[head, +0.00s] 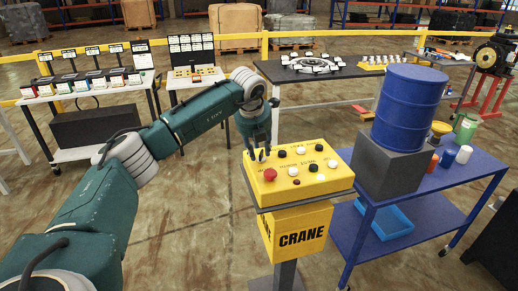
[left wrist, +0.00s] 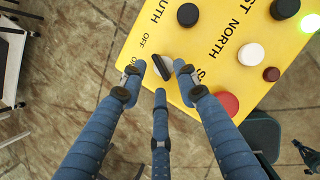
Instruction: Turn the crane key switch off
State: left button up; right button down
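The yellow crane control box (head: 315,180) stands on a pedestal marked CRANE in the head view. The black key switch (left wrist: 162,67) sits on its panel beside the ON and OFF labels in the left wrist view, its handle slanted. In the head view I cannot make it out behind the gripper.
A red button (left wrist: 228,103) sits close to one finger. Black and white buttons and a lit green lamp (left wrist: 310,23) are on the panel. A blue table (head: 450,190) with a blue barrel (head: 408,105) stands right of the box. Floor left of the box is clear.

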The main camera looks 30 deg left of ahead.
pick_arm(q)
jog(key=shift+x, duration=0.75)
pick_arm(e)
jog(key=shift+d+r, duration=0.1)
jog(key=shift+r, duration=0.1)
pick_arm(q)
grip_shut()
pick_arm(e)
jog(key=shift+d, duration=0.25)
